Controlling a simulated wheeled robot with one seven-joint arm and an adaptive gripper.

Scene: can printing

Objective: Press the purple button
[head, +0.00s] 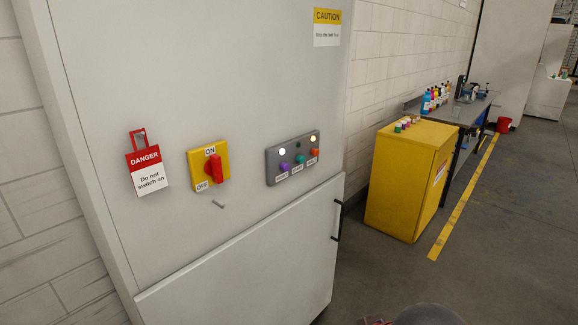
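The purple button (284,166) is the leftmost of three coloured buttons on a grey control panel (270,172), fixed to the front of a tall light-grey cabinet (240,80). Small white labels, too small to read, lie below the buttons. Two whitish lights (282,152) glow above the purple and orange buttons. Nothing covers the purple button. My gripper is not visible; only a dark rounded shape, perhaps part of my arm, shows at the bottom edge.
A yellow switch box (194,163) with a red handle (214,168) and a hanging red-and-white DANGER tag (148,170) are left of the panel. A yellow cabinet (400,180) and a grey workbench (463,112) with bottles stand right. The grey floor (510,240) there is clear.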

